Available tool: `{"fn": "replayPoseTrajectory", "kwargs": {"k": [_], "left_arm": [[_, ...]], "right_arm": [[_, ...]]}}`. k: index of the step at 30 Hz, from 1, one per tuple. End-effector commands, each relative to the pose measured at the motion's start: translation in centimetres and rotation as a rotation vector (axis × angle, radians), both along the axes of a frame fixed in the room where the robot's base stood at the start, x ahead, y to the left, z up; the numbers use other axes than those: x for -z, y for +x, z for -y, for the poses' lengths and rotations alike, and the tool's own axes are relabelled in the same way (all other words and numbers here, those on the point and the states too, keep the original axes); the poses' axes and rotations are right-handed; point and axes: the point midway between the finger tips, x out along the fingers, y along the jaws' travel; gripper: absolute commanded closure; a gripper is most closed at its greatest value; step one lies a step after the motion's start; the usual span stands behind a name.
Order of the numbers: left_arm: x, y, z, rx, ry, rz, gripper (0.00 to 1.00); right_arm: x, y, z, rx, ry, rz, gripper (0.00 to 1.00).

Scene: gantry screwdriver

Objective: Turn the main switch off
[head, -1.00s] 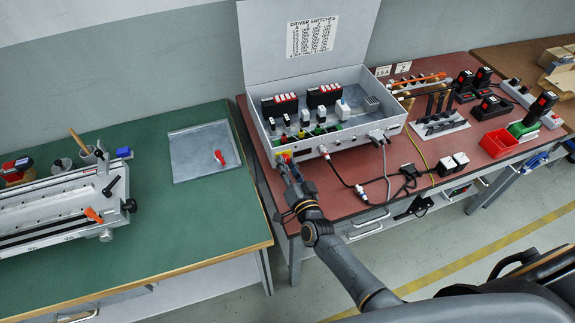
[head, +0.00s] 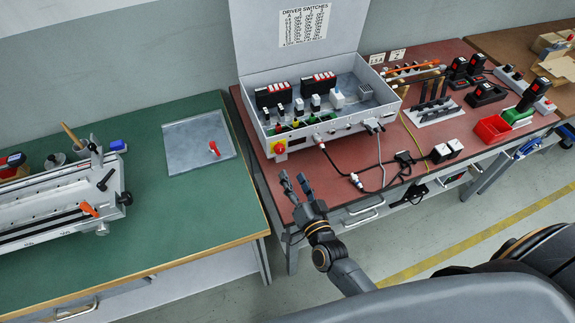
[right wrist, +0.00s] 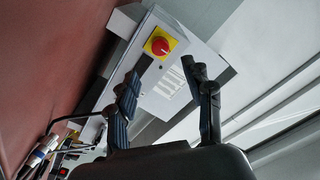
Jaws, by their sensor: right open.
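The main switch (head: 279,148) is a red knob on a yellow plate, on the left end of the grey control box's front (head: 345,132). In the right wrist view the knob (right wrist: 161,46) shows clearly beyond my fingers; I cannot tell its exact setting. My right gripper (head: 293,178) is open and empty, in front of and below the switch, apart from it. Its two spread fingers (right wrist: 161,72) also show in the right wrist view, with nothing between them. My left gripper is not in view.
The box's open lid (head: 300,70) carries a driver switches chart. Cables and a plug (head: 356,180) lie on the red bench (head: 320,176) right of my gripper. A green bench (head: 190,215) with a grey tray (head: 186,155) stands left.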

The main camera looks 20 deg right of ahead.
Motion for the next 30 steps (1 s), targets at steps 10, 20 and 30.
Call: {"fn": "replayPoseTrajectory", "kwargs": {"k": [10,20,30], "left_arm": [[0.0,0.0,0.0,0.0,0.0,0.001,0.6],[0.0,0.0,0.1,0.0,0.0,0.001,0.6],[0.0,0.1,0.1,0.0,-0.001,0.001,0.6]], "right_arm": [[-0.1,-2.8,0.1,0.0,0.0,0.001,0.49],[0.0,-2.8,0.1,-0.001,0.0,0.001,0.49],[-0.1,-2.9,-1.2,-0.064,-0.036,-0.057,0.49]]}}
